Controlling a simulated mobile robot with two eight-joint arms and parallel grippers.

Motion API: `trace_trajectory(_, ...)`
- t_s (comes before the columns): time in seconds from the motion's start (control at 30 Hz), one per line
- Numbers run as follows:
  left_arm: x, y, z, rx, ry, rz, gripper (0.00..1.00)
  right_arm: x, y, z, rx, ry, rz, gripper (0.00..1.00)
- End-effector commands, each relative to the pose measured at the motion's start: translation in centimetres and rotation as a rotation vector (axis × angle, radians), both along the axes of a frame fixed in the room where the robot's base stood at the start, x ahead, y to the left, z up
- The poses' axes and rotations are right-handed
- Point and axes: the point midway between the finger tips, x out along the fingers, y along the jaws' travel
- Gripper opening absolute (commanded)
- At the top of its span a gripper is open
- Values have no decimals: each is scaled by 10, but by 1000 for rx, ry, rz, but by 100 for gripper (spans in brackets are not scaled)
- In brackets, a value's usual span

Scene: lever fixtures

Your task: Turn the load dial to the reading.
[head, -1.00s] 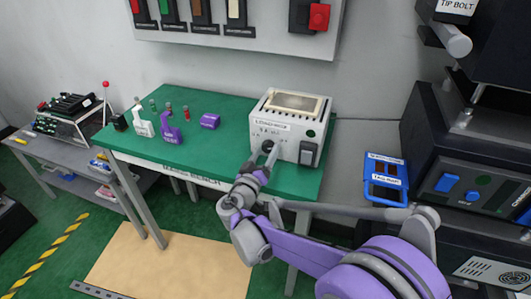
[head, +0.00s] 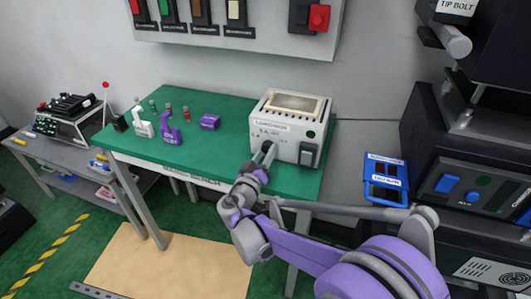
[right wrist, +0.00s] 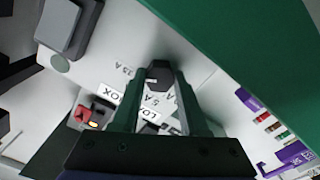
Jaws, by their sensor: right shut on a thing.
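The white load box (head: 312,108) stands on the green bench top at its right end. Its front carries the load dial, which my right gripper (head: 267,153) hides in the head view. In the right wrist view the dark, angular load dial (right wrist: 160,74) sits between the fingertips of the right gripper (right wrist: 163,84), which is shut on it. Printed ampere marks, among them "5 A" and "15 A", show around the dial. The fingers hide part of the scale, and I cannot tell which mark the dial points to. My left gripper is not in view.
A dark rocker switch (head: 308,153) is on the box front, right of the dial. Purple and white bench items (head: 170,131) stand to the left on the green bench (head: 225,155). A blue-framed device (head: 385,180) is at right.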

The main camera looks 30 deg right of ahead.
Motion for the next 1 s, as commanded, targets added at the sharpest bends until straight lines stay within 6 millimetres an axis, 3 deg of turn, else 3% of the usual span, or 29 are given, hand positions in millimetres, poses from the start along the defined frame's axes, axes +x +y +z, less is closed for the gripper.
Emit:
trace_trajectory(0.37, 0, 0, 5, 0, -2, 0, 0, 0, 0, 1, -109, 128, 0, 0)
trace_trajectory(1.0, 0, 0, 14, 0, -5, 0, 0, 0, 0, 1, -498, 582, -1, 0)
